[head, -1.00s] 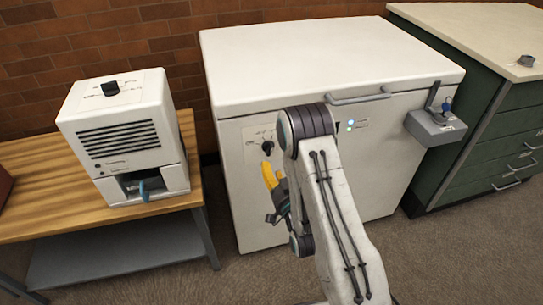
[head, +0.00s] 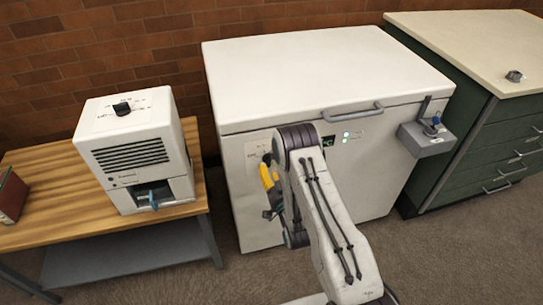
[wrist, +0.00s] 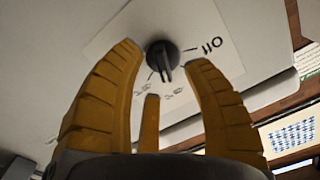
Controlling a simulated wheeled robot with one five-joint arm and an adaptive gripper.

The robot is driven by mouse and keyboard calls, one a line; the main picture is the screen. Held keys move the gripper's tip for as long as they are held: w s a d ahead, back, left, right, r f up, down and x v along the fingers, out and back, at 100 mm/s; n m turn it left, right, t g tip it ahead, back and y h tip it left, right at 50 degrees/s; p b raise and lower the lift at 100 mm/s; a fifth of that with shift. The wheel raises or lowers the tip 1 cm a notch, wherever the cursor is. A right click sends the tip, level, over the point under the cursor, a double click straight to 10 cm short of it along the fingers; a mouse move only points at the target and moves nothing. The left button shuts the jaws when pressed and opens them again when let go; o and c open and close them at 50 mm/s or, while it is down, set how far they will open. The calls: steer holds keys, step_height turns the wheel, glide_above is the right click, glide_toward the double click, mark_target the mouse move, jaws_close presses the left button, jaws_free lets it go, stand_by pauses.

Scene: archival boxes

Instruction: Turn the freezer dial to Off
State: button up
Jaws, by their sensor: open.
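The white chest freezer (head: 330,75) stands against the brick wall. Its black dial (wrist: 162,56) sits on a pale label plate on the front, and shows small in the head view (head: 267,158). In the wrist view, "Off" is printed upside down to the right of the dial, with other marks below it. The dial's raised ridge runs roughly up and down in that view, away from "Off". My gripper (wrist: 166,62) is open, its yellow fingers on either side of the dial. I cannot tell whether they touch it. In the head view my gripper (head: 268,172) is partly behind my arm.
A white machine (head: 133,150) with its own black knob stands on a wooden table (head: 60,165) at left. A grey lock box (head: 425,138) hangs on the freezer's right front. A green drawer cabinet (head: 480,145) stands at right.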

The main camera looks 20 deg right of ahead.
mark_target(269, 161)
steer(key=shift+w, duration=1.45)
steer(key=shift+o, duration=0.3)
jaws_close()
